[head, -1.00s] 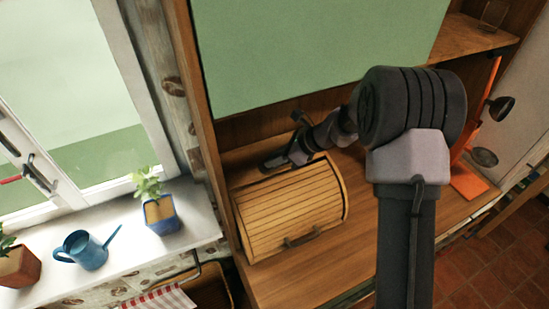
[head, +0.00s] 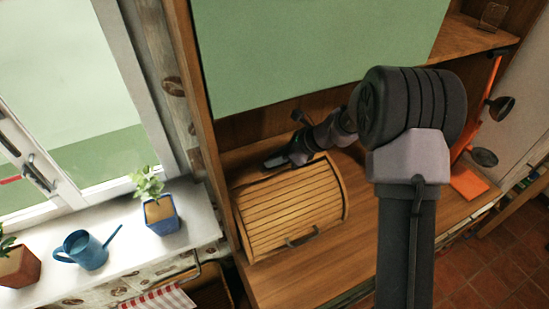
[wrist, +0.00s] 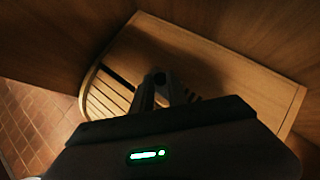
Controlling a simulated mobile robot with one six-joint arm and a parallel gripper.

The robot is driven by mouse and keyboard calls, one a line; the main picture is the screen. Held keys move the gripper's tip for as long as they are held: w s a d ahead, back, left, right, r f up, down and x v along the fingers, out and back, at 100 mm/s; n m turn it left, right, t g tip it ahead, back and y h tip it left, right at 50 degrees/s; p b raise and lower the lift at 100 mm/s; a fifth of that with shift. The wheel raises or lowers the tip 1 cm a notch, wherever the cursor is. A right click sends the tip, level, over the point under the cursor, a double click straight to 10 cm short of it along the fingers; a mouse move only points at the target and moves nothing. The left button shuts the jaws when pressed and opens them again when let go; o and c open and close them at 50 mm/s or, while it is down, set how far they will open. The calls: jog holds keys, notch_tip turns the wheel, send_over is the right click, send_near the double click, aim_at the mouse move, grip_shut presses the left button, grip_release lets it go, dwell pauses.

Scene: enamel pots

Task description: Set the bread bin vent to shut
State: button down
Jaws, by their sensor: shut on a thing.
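The wooden roll-top bread bin (head: 290,215) stands on the counter, its slatted front shut. In the wrist view its flat top (wrist: 235,75) shows, with a dark vent slot (wrist: 118,77) to the left of my fingers. My gripper (head: 272,164) is at the bin's top near its back edge. In the wrist view, my gripper (wrist: 160,82) is shut on a small dark vent knob (wrist: 158,76) on the top. The fingers hide most of the knob and part of the top beside it, so the vent's exact setting is hard to read.
A green panel (head: 320,50) hangs above the bin, with the wooden back wall close behind it. An orange stand (head: 468,182) is to the right. A blue watering can (head: 85,250) and a potted plant (head: 160,212) stand on the sill. The counter right of the bin is clear.

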jog(key=d, duration=0.1)
jog(key=w+d, duration=0.1)
jog(key=d, duration=0.1)
jog(key=w+d+p, duration=0.1)
jog(key=shift+d+r, duration=0.1)
jog(key=shift+d, duration=0.05)
jog(key=shift+s, duration=0.1)
jog(key=c, duration=1.3)
grip_release()
jog(key=p+v, duration=0.1)
jog(key=v, duration=1.1)
jog(key=shift+p, duration=0.35)
